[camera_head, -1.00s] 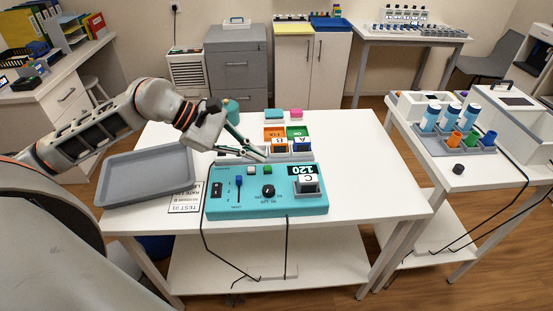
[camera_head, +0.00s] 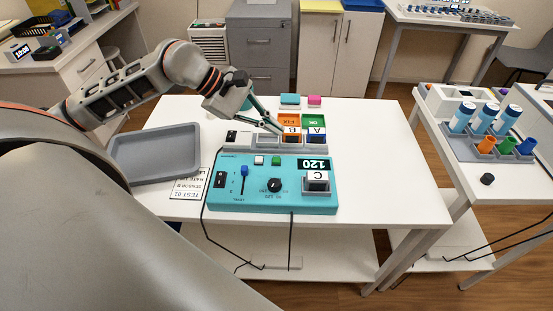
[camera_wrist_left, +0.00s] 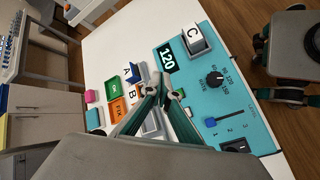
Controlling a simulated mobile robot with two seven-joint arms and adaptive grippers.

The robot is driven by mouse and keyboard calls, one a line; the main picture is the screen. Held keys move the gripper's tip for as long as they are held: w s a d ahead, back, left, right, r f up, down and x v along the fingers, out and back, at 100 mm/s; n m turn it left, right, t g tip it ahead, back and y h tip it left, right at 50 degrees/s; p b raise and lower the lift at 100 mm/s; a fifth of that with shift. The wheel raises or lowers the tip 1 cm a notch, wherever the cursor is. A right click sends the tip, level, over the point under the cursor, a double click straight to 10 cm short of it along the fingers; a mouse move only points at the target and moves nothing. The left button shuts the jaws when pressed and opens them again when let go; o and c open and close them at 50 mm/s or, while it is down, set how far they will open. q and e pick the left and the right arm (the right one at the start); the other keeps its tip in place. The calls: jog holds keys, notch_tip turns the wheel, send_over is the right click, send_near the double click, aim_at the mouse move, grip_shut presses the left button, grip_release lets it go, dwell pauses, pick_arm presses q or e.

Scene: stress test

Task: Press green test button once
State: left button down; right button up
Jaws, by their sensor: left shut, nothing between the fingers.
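The green test button (camera_head: 276,160) is on the upper part of the turquoise panel (camera_head: 225,200), just right of a white button (camera_head: 259,161). My left gripper (camera_head: 279,132) is shut and empty, its tips apart from the green button and beyond the panel's far edge in the head view, by the tray with the B card. In the left wrist view my gripper's fingers (camera_wrist_left: 162,92) reach across the panel's edge, which shows there too (camera_wrist_left: 205,85). My right gripper is not visible.
The panel carries a blue slider (camera_head: 244,171), a black knob (camera_head: 274,185), a 120 display (camera_head: 314,164) and a C card (camera_head: 318,177). A grey tray (camera_head: 158,153) lies to the left. Orange (camera_head: 291,121) and green (camera_head: 313,121) trays stand behind. The table's right side is clear.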

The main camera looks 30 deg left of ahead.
pick_arm(q)
jog(key=b, duration=0.3)
send_over(274, 160)
notch_tip(274, 160, down, 7)
jog(key=shift+a, duration=0.1)
jog(key=shift+f, duration=0.45)
jog(key=shift+f+b, duration=0.1)
jog(key=shift+b, duration=0.2)
dwell(0.7)
jog(key=shift+f+b, duration=0.35)
jog(key=shift+b, duration=0.05)
